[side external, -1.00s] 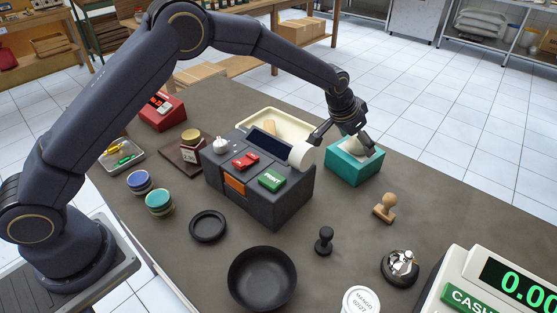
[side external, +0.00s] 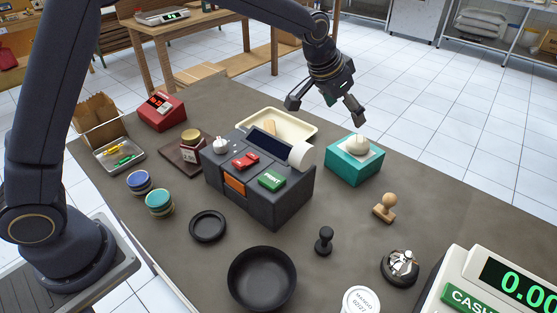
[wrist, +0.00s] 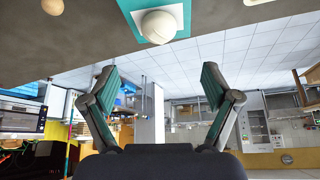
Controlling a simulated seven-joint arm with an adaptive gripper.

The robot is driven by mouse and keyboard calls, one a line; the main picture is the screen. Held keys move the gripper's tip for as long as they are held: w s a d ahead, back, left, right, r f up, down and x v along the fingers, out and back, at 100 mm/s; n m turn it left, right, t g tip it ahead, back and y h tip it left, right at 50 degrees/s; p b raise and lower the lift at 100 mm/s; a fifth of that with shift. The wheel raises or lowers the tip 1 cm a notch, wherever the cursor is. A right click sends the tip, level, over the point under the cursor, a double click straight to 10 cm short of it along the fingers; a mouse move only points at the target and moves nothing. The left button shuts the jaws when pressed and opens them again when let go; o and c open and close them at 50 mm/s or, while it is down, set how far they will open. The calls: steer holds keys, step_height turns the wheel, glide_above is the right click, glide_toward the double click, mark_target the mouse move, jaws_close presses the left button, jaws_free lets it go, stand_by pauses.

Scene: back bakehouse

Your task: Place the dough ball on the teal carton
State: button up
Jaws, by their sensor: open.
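The teal carton (side external: 353,168) stands on the dark counter, right of the dark label printer. The dough ball (side external: 357,145) is a pale, rounded lump resting on the carton's white top. In the wrist view the dough ball (wrist: 158,26) shows at the top edge, with a strip of the teal carton (wrist: 128,6) beside it. My gripper (side external: 322,107) is above and behind the carton, clear of the ball, with its fingers spread and nothing between them. The open fingers also show in the wrist view (wrist: 160,88).
The printer (side external: 262,175) with its paper roll stands left of the carton, and a cream tray (side external: 297,124) lies behind it. A wooden stamp (side external: 385,207), a black tamper (side external: 324,241) and a black bowl (side external: 262,280) are in front. The counter right of the carton is clear.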

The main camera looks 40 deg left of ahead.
steer(key=s+a+r+n+y, duration=0.1)
steer(key=s+a+r, duration=0.4)
steer(key=s, duration=0.2)
steer(key=s+a+r+n, duration=0.1)
steer(key=s+a+r, duration=0.35)
steer(key=s, duration=0.25)
steer(key=s+a+f+n, duration=0.1)
steer(key=s+a, duration=0.3)
steer(key=s, duration=0.6)
steer(key=s+a+f+y, duration=0.1)
steer(key=s+a, duration=0.3)
steer(key=s, duration=0.6)
steer(key=shift+s+f+n, duration=0.3)
steer(key=shift+f+n, duration=0.1)
steer(key=shift+f, duration=0.15)
